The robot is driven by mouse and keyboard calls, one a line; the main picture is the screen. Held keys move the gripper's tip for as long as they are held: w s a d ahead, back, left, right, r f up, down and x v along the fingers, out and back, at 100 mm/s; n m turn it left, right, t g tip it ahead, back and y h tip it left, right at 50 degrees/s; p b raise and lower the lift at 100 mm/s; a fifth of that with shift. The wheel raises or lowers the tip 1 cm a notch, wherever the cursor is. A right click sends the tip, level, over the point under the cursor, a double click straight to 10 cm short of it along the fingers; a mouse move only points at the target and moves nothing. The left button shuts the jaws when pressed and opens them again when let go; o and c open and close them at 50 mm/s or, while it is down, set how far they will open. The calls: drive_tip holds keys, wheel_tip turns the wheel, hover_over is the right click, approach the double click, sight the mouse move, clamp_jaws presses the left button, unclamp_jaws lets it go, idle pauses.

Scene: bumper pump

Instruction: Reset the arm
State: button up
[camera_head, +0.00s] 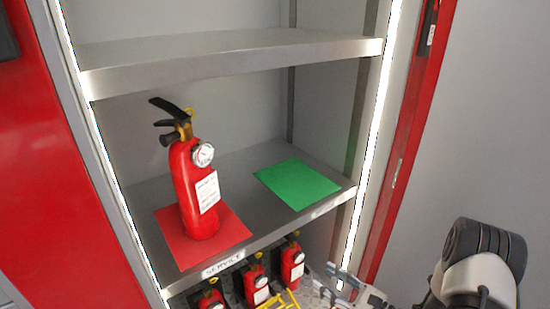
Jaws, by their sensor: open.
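My gripper (335,286) is low at the bottom right of the head view, in front of the cabinet and below the middle shelf. Its fingers look apart and nothing shows between them; part of it is cut off by the bottom edge. My arm (482,262) shows as a white and dark joint at the lower right. A red fire extinguisher (196,190) with a gauge and black handle stands upright on a red mat (231,233) on the middle shelf, apart from my gripper.
A bare green mat (297,184) lies on the right of the middle shelf (250,160). An upper shelf (230,60) is empty. Several smaller extinguishers (257,285) stand below, under a SERVICE label (223,264). The red door edge (405,150) is at right.

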drive_tip(key=s+a+r+n+g+h, duration=0.1)
drive_tip(key=s+a+r+n+g, duration=0.45)
drive_tip(key=s+r+n, duration=0.2)
drive_tip(key=s+a+r+n+g, duration=0.5)
drive_tip(key=s+r+n+g, duration=0.15)
drive_tip(key=r, duration=0.25)
drive_tip(key=s+d+r+n+t+h, duration=0.5)
drive_tip(key=s+d+r+n+h, duration=0.3)
drive_tip(key=s+h, duration=0.4)
drive_tip(key=shift+s+d+r+n, duration=0.2)
drive_tip(key=shift+d+n, duration=0.6)
drive_tip(key=shift+n, duration=0.4)
drive_tip(key=shift+c, duration=0.3)
